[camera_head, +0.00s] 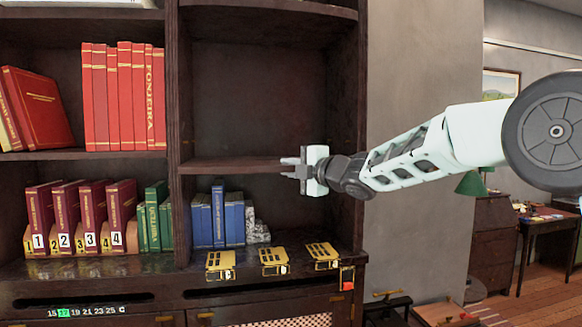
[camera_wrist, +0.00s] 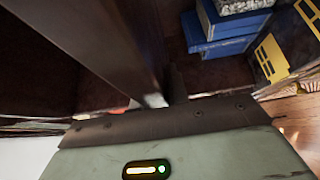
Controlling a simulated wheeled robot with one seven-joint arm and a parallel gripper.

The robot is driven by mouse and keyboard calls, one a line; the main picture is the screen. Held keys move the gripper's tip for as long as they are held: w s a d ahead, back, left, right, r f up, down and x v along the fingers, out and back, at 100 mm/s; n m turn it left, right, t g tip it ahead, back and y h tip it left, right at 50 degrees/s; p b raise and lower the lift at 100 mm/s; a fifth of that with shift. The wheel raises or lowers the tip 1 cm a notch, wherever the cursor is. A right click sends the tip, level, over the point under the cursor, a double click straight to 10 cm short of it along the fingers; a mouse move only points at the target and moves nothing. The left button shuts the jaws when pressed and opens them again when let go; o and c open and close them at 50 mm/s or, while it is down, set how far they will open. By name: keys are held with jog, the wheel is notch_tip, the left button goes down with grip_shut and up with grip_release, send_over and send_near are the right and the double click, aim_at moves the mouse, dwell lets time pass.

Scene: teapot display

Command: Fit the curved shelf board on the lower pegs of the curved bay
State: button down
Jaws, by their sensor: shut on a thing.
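The curved bay (camera_head: 265,80) is the dark wooden right-hand section of the bookcase in the head view. A dark curved shelf board (camera_head: 228,164) lies roughly level across it, its left end at or close to the upright divider. My gripper (camera_head: 288,168) is at the board's front edge, right of its middle, and is shut on it. In the wrist view the board (camera_wrist: 110,45) runs as a dark band from the upper left down to the jaws. The pegs are not visible, so I cannot tell whether the board rests on them.
Below the board stand blue books (camera_head: 219,218) and a grey carved block (camera_head: 256,230). Gold plates (camera_head: 273,262) lie on the ledge in front. The space above the board is empty.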

jog(key=shift+w+a+r+p, duration=0.1)
jog(key=shift+w+a+p, duration=0.15)
jog(key=shift+w+p, duration=0.65)
jog(key=shift+w+a+r+p, duration=0.15)
jog(key=shift+w+a+p, duration=0.15)
jog(key=shift+w+p, duration=0.65)
jog(key=shift+w+a+r+p, duration=0.1)
jog(key=shift+w+a+p, duration=0.15)
jog(key=shift+w+p, duration=0.65)
jog(key=c, duration=1.3)
grip_release()
jog(key=shift+s+f, duration=0.1)
jog(key=shift+s, duration=0.1)
jog(key=shift+f, duration=0.35)
jog(key=shift+r+b+v, duration=0.2)
jog(key=shift+b+v, duration=4.5)
jog(key=shift+v, duration=4)
